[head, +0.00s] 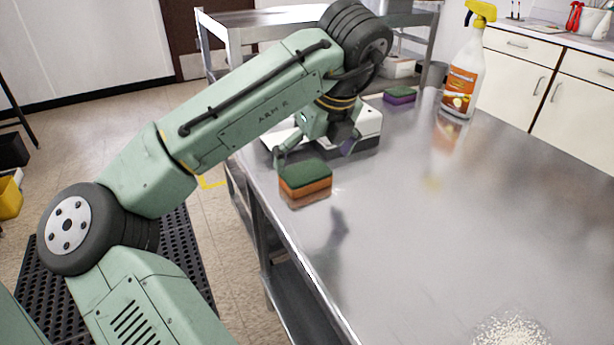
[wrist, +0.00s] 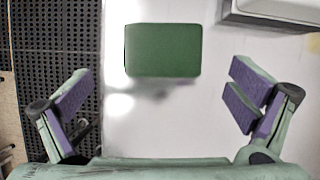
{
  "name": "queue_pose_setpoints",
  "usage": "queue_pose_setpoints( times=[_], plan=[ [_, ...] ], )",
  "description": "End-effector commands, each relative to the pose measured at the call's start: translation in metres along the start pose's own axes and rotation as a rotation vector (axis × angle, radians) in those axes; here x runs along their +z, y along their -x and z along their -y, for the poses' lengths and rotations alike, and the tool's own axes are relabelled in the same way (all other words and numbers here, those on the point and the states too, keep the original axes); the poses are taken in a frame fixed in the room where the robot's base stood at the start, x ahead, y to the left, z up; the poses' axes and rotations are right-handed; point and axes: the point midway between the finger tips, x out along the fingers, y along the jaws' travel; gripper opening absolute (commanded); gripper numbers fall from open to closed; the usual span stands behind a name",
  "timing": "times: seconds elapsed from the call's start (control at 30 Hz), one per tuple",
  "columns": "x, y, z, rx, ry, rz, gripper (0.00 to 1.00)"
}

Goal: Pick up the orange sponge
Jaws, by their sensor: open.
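The orange sponge (head: 305,187) lies on the steel table near its left edge, with an orange body and a green top. In the wrist view only its green top (wrist: 163,50) shows, ahead of the fingers and between their lines, a little left of centre. My gripper (head: 318,150) is open and empty, above the table and just behind the sponge in the head view. Its two purple-padded fingers also show wide apart in the wrist view (wrist: 158,112). Nothing is between the pads. The sponge appears apart from both fingers.
A white-and-grey device (head: 367,128) stands behind my gripper; a pale box corner (wrist: 275,12) shows at the wrist view's upper right. A purple-and-green sponge (head: 399,95) and a spray bottle (head: 463,75) stand farther back. White grains (head: 510,330) lie at the front. The table's middle is clear.

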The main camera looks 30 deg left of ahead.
Motion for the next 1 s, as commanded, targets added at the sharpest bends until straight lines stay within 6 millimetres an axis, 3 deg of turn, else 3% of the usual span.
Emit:
queue_pose_setpoints(
  times=[0.43, 0.7, 1.0],
  plan=[
    [0.005, -0.051, 0.002, -0.001, 0.000, 0.002, 1.00],
    [0.005, -0.054, 0.002, -0.002, 0.000, 0.002, 0.99],
    [0.005, -0.053, 0.002, -0.002, 0.001, 0.002, 0.79]
  ],
)
